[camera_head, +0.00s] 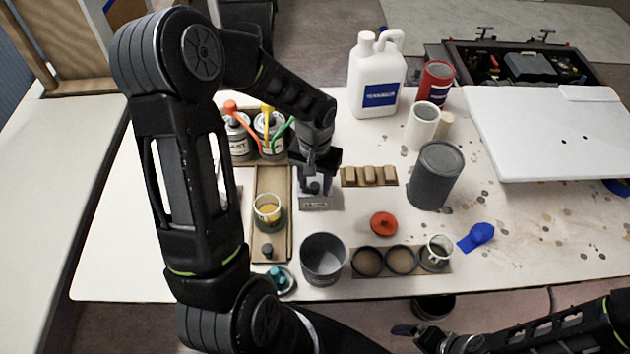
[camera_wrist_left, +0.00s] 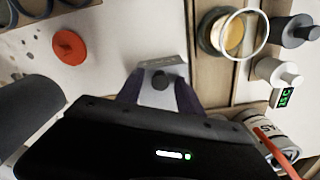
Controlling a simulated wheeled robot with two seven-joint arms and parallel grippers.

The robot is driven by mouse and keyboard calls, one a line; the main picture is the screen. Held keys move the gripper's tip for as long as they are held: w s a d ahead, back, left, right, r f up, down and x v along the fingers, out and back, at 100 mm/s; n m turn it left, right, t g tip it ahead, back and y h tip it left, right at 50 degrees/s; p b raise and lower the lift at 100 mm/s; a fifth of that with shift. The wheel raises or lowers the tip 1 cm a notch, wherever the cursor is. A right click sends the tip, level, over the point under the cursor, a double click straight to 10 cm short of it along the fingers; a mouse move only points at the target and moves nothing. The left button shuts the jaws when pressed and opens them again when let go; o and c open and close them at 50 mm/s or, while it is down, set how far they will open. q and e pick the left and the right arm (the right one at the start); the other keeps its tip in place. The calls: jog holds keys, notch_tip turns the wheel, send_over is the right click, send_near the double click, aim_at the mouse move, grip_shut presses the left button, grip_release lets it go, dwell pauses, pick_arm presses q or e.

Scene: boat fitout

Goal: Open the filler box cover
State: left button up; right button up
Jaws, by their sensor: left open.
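The filler box (camera_head: 317,204) is a small light grey box with a lettered front edge, standing in the middle of the table. Its grey cover carries a dark round knob, seen in the left wrist view (camera_wrist_left: 160,80). My left gripper (camera_head: 314,184) is over the box, pointing down. Its two dark purple fingers (camera_wrist_left: 158,88) stand apart on either side of the knob; I cannot tell whether they touch it. The cover looks closed, but the gripper body hides part of it. My right gripper (camera_head: 408,331) is low at the front, off the table edge, its jaws unclear.
A wooden tray with a yellow-filled cup (camera_head: 267,210) lies left of the box. Cans with coloured tools (camera_head: 270,135) stand behind it. A grey cup (camera_head: 323,258), red lid (camera_head: 383,223), dark cylinder (camera_head: 435,176) and white jug (camera_head: 377,80) are nearby.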

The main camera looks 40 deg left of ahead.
pick_arm(q)
grip_shut()
dwell(0.4)
dwell(1.0)
